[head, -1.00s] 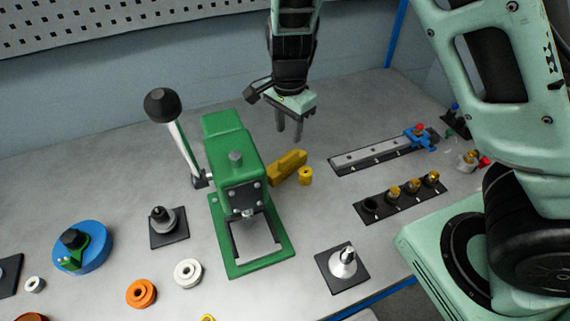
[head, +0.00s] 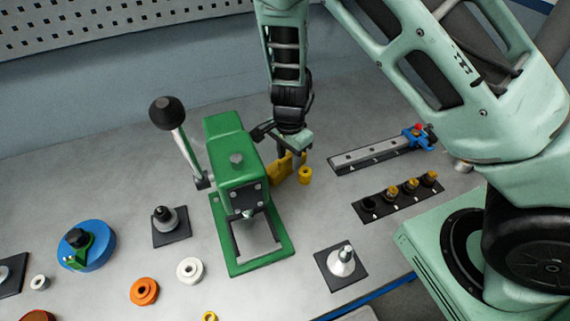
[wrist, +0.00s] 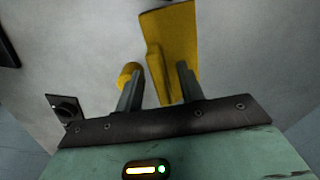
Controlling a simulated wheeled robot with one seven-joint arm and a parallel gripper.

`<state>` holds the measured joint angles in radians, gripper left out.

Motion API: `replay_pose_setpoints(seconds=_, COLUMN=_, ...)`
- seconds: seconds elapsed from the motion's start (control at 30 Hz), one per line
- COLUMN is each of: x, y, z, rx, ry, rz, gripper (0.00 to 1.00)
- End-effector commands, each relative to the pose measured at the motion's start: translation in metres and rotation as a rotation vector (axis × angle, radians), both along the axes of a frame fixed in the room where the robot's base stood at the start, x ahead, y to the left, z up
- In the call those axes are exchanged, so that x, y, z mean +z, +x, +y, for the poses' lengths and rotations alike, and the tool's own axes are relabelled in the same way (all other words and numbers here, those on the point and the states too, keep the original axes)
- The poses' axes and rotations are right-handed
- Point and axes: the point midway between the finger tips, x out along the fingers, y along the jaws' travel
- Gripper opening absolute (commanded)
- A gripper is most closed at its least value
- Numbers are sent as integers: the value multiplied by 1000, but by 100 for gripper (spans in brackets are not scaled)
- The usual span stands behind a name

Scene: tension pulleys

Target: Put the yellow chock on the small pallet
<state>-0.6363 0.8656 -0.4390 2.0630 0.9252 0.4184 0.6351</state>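The yellow chock (head: 281,171) lies on the bench just right of the green press, partly hidden by my gripper (head: 294,158), which is low over its right end. In the wrist view, the chock (wrist: 172,40) extends ahead of my gripper (wrist: 160,82). The fingers are apart; the chock's near end shows between them, close to the right finger. I cannot tell whether they touch it. I cannot clearly pick out the small pallet.
The green press (head: 236,165) stands close left of the gripper. A small yellow bushing (head: 305,175) is close by, near the left finger in the wrist view (wrist: 127,73). A rail (head: 370,152) and a black holder with brass parts (head: 398,197) lie to the right.

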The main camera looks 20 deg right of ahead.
Motion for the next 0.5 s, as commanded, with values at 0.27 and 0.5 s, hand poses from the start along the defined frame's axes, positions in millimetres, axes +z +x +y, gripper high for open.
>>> replay_pose_setpoints(seconds=0.27, x=0, y=0, z=0, rx=1, ry=0, rz=0, gripper=0)
replay_pose_setpoints(seconds=0.5, x=2, y=0, z=0, rx=1, ry=0, rz=-1, gripper=0)
